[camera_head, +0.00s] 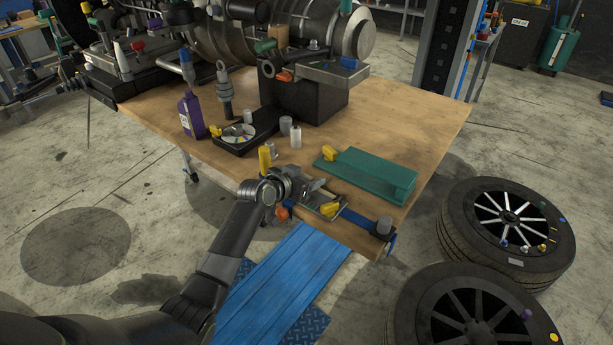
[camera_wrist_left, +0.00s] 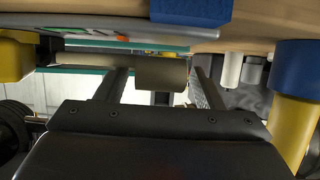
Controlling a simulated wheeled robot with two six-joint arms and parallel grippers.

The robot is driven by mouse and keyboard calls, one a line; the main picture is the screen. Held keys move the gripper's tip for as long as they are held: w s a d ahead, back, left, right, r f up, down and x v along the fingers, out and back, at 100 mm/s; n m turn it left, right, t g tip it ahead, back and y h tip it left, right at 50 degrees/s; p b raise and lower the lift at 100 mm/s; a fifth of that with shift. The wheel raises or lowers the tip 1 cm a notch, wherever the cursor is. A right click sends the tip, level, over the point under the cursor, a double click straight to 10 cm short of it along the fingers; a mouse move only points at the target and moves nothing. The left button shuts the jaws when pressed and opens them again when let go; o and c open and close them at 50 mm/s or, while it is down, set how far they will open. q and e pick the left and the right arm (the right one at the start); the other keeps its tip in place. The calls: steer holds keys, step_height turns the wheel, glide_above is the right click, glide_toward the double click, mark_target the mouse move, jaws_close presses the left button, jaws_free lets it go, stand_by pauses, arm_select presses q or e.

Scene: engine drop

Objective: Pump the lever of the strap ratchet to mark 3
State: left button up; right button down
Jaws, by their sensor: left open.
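The strap ratchet (camera_head: 323,206) lies near the front edge of the wooden bench, with a yellow part at its side. A blue strap (camera_head: 357,219) runs from it toward a grey cylinder (camera_head: 384,226). My left gripper (camera_head: 314,188) is at the ratchet's left end, and it covers part of it. No mark can be read. My right gripper is not in view.
A green block (camera_head: 366,175) with a yellow knob lies behind the ratchet. A purple bottle (camera_head: 191,114), a black tray (camera_head: 240,147) and small cylinders stand further left. Two wheels (camera_head: 510,220) lie on the floor at right. The bench's right end is clear.

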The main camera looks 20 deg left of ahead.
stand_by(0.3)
arm_select(q)
jaws_close()
steer(key=shift+d+r+m+y+p, duration=0.25)
steer(key=shift+r+m+p, duration=0.2)
steer(key=shift+r+p, duration=0.15)
steer(key=shift+d+r+m+y+p, duration=0.15)
steer(key=shift+r+m+y+p, duration=0.1)
steer(key=shift+r+m+p, duration=0.35)
steer(key=r, duration=0.1)
steer(key=d+r+m+y+p, duration=0.1)
steer(key=r+m+t+p, duration=0.1)
steer(key=shift+s+d+y, duration=0.3)
steer(key=shift+s, duration=0.05)
steer(key=shift+s+d+r+m+t+y+p, duration=0.25)
steer(key=shift+d+r+m+t+y+p, duration=0.15)
steer(key=shift+d+r+m, duration=0.3)
steer(key=shift+s+d+r+m+t+y, duration=0.15)
steer(key=shift+d+m, duration=0.15)
steer(key=shift+m, duration=0.1)
steer(key=shift+s+d+r+m+t+y, duration=0.1)
steer(key=shift+d+m+t+y, duration=0.05)
steer(key=shift+d+m, duration=0.2)
